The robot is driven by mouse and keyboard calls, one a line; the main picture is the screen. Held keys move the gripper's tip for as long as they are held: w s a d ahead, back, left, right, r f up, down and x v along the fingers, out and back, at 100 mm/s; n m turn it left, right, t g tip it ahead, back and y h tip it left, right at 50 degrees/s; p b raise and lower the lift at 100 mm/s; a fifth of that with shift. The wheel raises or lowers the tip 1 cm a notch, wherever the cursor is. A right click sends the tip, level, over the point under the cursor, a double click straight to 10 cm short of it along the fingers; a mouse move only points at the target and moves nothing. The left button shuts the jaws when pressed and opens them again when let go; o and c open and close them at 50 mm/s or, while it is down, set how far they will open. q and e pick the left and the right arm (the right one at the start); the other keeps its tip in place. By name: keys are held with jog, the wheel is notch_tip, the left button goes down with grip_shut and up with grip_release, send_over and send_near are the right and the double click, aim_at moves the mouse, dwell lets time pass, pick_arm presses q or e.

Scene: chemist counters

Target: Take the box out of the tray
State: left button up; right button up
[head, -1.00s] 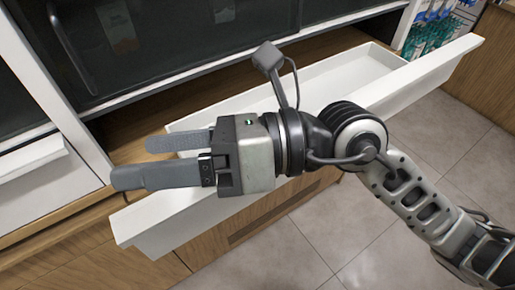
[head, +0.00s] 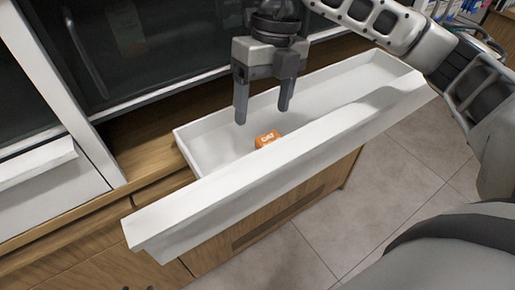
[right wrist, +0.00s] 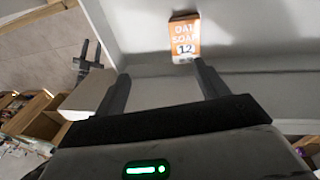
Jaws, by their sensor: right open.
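An orange box (head: 267,138) lies inside the long white tray (head: 201,156), which is pulled out like a drawer from the wooden counter. Its lower part is hidden behind the tray's front wall. In the right wrist view the box (right wrist: 184,37) shows an orange and white face with "OAT SOAP" and "12" on it. My right gripper (head: 262,114) is open and empty, fingers pointing down, above the tray and a little behind the box. In the right wrist view the box appears beyond the fingertips, between them and nearer the right one.
The tray's tall front panel (head: 290,170) stands between the box and the open tiled floor (head: 330,235). Dark glass cabinet doors (head: 130,50) rise close behind the tray. The rest of the tray looks empty.

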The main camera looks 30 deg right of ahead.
jog(key=d+r+h, duration=0.2)
send_over(276, 137)
jog(key=s+a, duration=0.1)
jog(key=f, duration=0.6)
jog(key=shift+s+a+f, duration=0.1)
jog(key=shift+a+f, duration=0.1)
jog(key=shift+f, duration=0.1)
jog(key=f, duration=0.4)
jog(key=shift+s+d+f+p, duration=0.1)
jog(key=shift+s+f+p, duration=0.2)
jog(key=shift+f, duration=0.35)
pick_arm(q)
jog(key=n, duration=0.1)
jog(key=r+n, duration=0.1)
jog(key=shift+s+a+n+t, duration=0.25)
jog(key=shift+a+n+t, duration=0.05)
jog(key=shift+a+t, duration=0.1)
pick_arm(e)
jog(key=shift+f, duration=0.1)
pick_arm(q)
jog(key=shift+w+r, duration=0.1)
pick_arm(e)
jog(key=c, duration=1.1)
